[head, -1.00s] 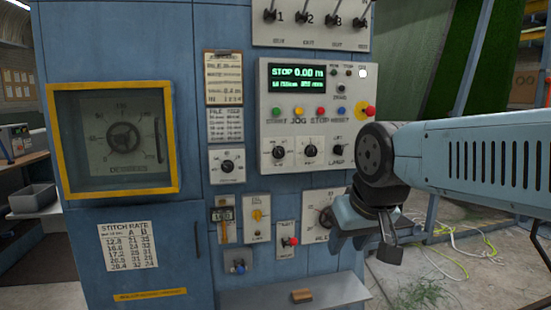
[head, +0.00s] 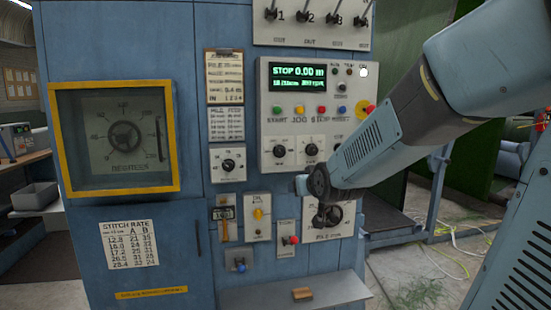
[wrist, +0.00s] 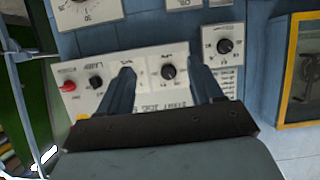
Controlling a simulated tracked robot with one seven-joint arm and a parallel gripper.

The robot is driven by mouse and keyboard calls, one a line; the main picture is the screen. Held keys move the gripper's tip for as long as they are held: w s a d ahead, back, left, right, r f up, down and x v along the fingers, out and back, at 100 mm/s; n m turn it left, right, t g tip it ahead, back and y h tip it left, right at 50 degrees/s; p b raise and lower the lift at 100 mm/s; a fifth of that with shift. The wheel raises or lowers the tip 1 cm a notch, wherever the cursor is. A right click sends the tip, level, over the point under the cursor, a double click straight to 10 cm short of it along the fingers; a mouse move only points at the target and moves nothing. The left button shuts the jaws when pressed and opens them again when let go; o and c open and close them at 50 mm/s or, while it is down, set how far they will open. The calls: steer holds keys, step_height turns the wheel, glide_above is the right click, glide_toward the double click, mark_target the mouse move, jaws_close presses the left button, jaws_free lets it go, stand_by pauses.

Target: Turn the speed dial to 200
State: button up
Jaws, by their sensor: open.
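The grey control panel (head: 265,120) carries two black dials side by side, a left dial (head: 279,150) and a right dial (head: 311,150); their labels are too small to tell which is the speed dial. The green display (head: 298,77) above reads STOP 0.00 m, with a blurred line below. My gripper (wrist: 160,66) is open and empty. In the wrist view, which shows the panel upside down, the left dial (wrist: 168,72) appears between the two fingers, and one finger partly hides the right dial. In the head view the fingers are hard to make out around my wrist.
A smaller plate with a black dial (head: 228,165) sits left of the panel. A red stop knob (head: 364,111) and several coloured buttons are near. Below are a pile dial (head: 333,215), a yellow knob (head: 258,213) and a shelf (head: 255,297).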

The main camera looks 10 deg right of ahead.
mark_target(281, 155)
steer(key=w+f+t, duration=0.2)
steer(key=w+t, duration=0.6)
steer(key=w, duration=0.3)
steer(key=shift+f+n+t, duration=0.25)
steer(key=shift+n+t, duration=0.05)
steer(key=shift+t, duration=0.1)
steer(key=x, duration=1.3)
steer(key=shift+w+a+r, duration=0.15)
steer(key=shift+w+r, duration=0.05)
steer(key=shift+w, duration=0.05)
steer(key=shift+c, duration=0.5)
steer(key=c, duration=0.9)
steer(key=shift+a, duration=0.25)
steer(key=shift+c, duration=0.3)
steer(key=shift+d+y, duration=0.15)
steer(key=shift+y, duration=0.25)
